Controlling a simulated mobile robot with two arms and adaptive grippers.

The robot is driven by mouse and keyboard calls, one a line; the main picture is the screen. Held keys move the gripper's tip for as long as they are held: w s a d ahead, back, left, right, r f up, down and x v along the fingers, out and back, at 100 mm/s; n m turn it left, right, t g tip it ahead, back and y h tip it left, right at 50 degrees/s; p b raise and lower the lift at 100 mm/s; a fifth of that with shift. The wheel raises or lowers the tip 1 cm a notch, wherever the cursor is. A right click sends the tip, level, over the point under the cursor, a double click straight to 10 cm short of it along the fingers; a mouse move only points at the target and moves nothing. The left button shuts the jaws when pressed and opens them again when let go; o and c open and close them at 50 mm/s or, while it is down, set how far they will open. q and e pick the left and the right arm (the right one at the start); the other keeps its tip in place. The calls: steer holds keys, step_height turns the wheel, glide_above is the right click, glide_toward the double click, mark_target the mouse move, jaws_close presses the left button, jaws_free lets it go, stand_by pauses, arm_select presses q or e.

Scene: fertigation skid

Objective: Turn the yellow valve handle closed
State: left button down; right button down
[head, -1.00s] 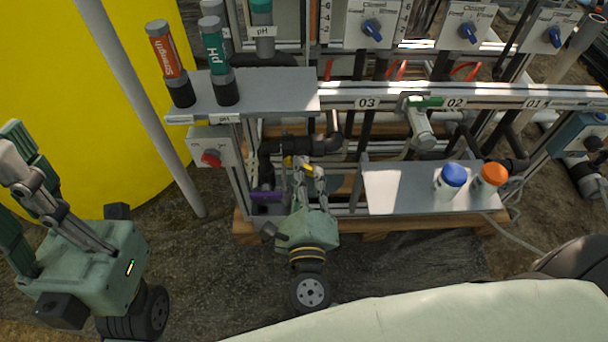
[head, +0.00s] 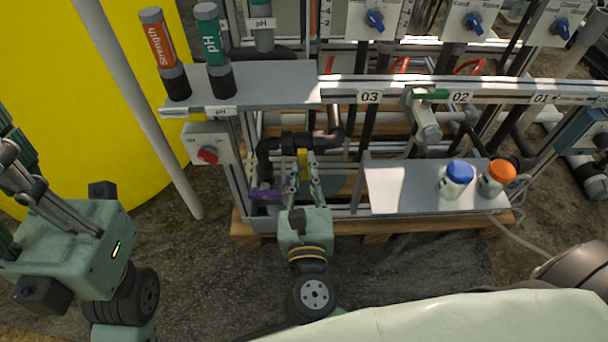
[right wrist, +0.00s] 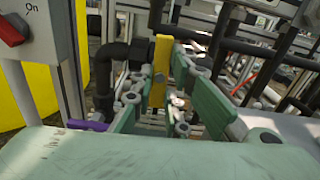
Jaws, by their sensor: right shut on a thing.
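The yellow valve handle (head: 302,158) sits on the dark pipe in the lower left of the skid. In the head view it runs up and down the picture, across the line of the pipe. My right gripper (head: 303,172) is shut on it from the front. In the right wrist view the handle (right wrist: 161,65) stands upright between the two green fingers (right wrist: 160,85), its lower part partly hidden by them. My left gripper (head: 12,165) is at the left edge, away from the skid; its fingertips are cut off, so its opening is unclear.
A purple handle (head: 264,195) is just left of my right gripper. A box with a red switch (head: 208,155) is further left. A shelf (head: 400,193) holds a blue-capped bottle (head: 457,178) and an orange-capped bottle (head: 495,177) to the right.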

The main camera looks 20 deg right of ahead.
steer(key=shift+m, duration=0.5)
steer(key=c, duration=1.7)
jaws_free()
steer(key=v, duration=1.2)
steer(key=shift+s, duration=0.15)
